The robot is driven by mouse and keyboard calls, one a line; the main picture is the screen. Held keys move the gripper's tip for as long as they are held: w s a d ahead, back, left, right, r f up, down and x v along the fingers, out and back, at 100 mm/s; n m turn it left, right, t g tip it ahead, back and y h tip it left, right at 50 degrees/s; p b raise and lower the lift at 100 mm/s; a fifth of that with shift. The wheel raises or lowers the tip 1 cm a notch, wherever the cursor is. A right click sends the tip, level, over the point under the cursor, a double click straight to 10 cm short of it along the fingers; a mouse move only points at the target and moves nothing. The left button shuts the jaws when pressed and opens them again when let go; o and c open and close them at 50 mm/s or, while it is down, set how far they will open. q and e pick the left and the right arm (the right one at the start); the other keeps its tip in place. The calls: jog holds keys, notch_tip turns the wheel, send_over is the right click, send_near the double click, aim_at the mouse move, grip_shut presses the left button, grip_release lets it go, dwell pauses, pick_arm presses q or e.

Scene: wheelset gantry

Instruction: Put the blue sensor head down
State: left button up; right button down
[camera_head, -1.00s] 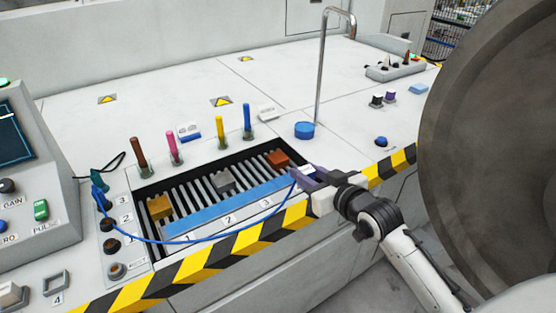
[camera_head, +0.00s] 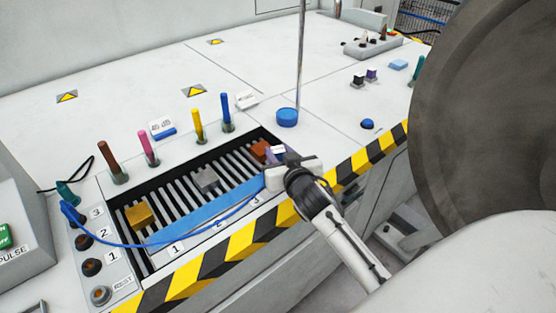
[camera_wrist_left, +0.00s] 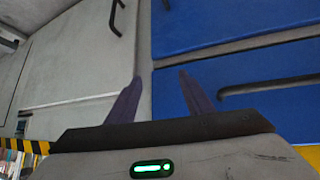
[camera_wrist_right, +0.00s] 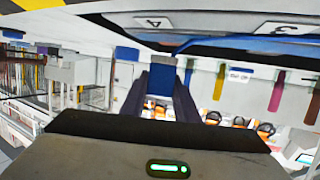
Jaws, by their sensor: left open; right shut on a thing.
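My right gripper (camera_head: 277,156) is at the right end of the slatted tray, beside the orange-brown block (camera_head: 260,150). In the right wrist view it is shut on the blue sensor head (camera_wrist_right: 162,80), a small blue block between its fingertips. In the head view the sensor head is hidden by the gripper. A blue cable (camera_head: 150,244) runs from the socket at the left to this gripper. I cannot tell whether the sensor head touches anything. My left gripper (camera_wrist_left: 160,76) is open and empty, facing a grey wall and blue panels; it is outside the head view.
A large dark wheel (camera_head: 475,110) fills the right.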

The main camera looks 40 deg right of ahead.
notch_tip(320, 180, down, 2)
jog(key=shift+f, duration=0.2)
jog(key=c, duration=1.4)
grip_release()
jog(key=shift+o, duration=0.2)
